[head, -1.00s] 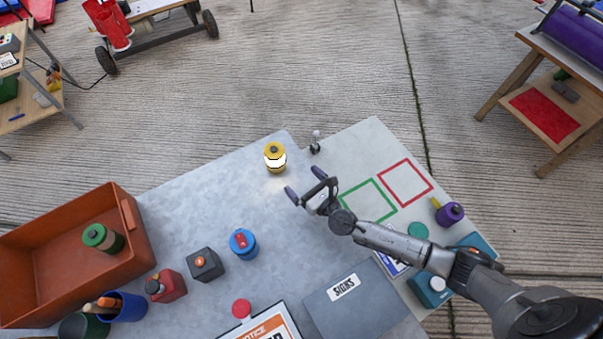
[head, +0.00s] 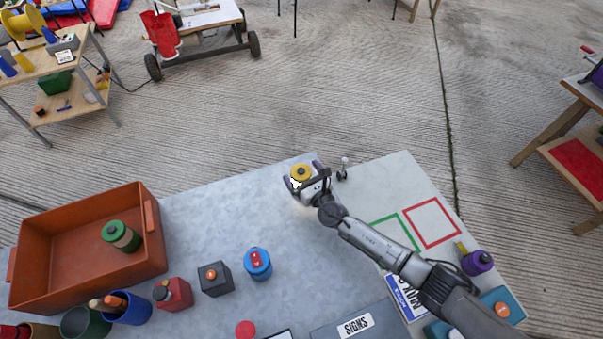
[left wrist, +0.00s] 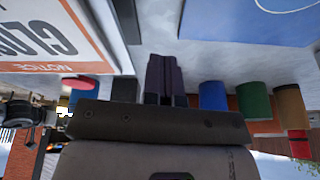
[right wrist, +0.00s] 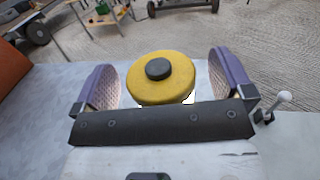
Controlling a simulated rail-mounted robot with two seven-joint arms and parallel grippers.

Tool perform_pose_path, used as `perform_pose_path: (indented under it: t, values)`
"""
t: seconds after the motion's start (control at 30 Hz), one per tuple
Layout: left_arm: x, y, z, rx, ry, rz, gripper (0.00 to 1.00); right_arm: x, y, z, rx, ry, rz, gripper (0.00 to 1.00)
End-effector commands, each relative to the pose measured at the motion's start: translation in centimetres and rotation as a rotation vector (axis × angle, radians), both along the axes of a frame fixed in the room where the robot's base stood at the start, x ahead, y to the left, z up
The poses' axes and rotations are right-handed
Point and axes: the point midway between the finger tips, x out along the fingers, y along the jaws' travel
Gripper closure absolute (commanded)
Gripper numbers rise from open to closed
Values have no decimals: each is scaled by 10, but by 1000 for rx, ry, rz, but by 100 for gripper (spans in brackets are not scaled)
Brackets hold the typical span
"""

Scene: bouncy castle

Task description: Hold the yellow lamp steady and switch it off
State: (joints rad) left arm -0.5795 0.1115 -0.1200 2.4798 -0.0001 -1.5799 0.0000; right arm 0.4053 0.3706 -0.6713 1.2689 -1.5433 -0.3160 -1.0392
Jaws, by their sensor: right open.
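The yellow lamp (head: 300,171) stands upright near the far edge of the grey table, its white band glowing. In the right wrist view the lamp (right wrist: 178,88) shows its yellow top with a dark round button (right wrist: 158,69) in the middle. My right gripper (head: 303,175) is open, with one finger on each side of the lamp. A gap shows between each finger and the lamp's top; contact lower down is hidden. My left gripper (left wrist: 165,78) is not in the head view; in its wrist view its purple fingers are together, with nothing visible between them.
An orange crate (head: 155,250) with a green-topped can (head: 121,236) stands at the left. A blue lamp-like can (head: 257,264), a grey box (head: 214,279) and a red box (head: 173,294) stand nearer. A small metal post (head: 343,169) stands just right of the lamp.

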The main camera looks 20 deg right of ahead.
Motion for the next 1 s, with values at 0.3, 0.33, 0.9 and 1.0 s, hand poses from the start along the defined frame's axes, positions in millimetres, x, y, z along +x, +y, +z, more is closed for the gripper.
perform_pose_path:
  t: [0.3,0.33,0.9,1.0]
  values:
    - [0,1,-2,3,1,-2,100,7,2,0,1,1,1,1]
    - [0,1,-2,3,1,-2,100,7,2,0,1,1,1,1]
    - [0,4,-2,14,1,-9,100,7,2,0,1,0,0,42]
    - [0,3,-2,12,1,-8,100,7,2,0,0,0,0,52]
